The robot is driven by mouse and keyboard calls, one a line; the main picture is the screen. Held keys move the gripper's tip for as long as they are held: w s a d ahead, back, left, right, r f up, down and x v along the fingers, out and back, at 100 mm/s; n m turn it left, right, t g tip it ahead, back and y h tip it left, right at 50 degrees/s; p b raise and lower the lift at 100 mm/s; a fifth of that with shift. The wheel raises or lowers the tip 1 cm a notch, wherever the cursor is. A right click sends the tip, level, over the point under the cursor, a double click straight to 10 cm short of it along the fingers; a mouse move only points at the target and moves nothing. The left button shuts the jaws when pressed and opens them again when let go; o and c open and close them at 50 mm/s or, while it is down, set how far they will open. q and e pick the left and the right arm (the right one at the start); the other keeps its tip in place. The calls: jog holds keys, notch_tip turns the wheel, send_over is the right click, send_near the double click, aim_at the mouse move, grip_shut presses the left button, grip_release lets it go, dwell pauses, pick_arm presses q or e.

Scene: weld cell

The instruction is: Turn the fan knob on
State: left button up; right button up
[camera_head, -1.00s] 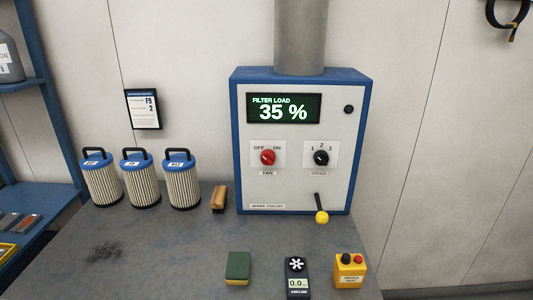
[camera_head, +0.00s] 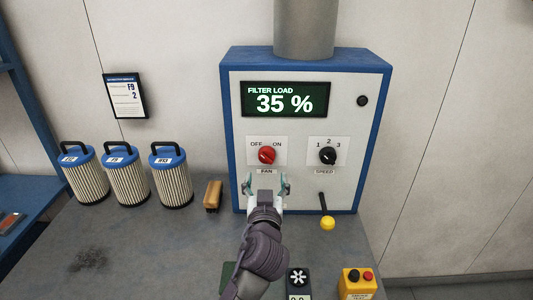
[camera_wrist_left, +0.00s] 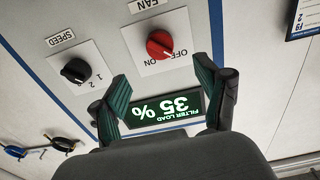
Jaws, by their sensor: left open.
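The red fan knob (camera_head: 267,155) sits on a white plate marked OFF and ON, on the front of the blue and white control box (camera_head: 293,195). My left gripper (camera_head: 266,181) is open and empty just below the knob in the head view, in front of the FAN label, with its two fingers pointing up. In the left wrist view the fan knob (camera_wrist_left: 160,44) appears beyond the fingertips, between and above the open fingers (camera_wrist_left: 163,75). The gripper looks apart from the knob. My right gripper is not in view.
A black speed knob (camera_head: 327,156) is right of the fan knob. A yellow-tipped lever (camera_head: 327,222) sticks out below it. The display (camera_head: 285,99) reads FILTER LOAD 35 %. Several items stand on the bench, including filters (camera_head: 127,178), a brush (camera_head: 212,195) and a yellow button box (camera_head: 357,283).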

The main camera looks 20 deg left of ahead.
aim_at(266, 160)
pick_arm(q)
jog(key=p+x, duration=0.1)
jog(key=x, duration=0.3)
jog(key=shift+w+a+r, duration=0.1)
jog(key=shift+w+r, duration=0.05)
jog(key=shift+r, duration=0.05)
jog(key=x, duration=0.1)
jog(key=p+x, duration=0.1)
jog(key=x, duration=0.2)
jog(key=shift+w+f, duration=0.35)
jog(key=shift+w+a+p, duration=0.2)
jog(key=shift+w+p, duration=0.15)
jog(key=shift+w, duration=0.25)
jog(key=shift+c, duration=0.3)
jog(key=c, duration=1.1)
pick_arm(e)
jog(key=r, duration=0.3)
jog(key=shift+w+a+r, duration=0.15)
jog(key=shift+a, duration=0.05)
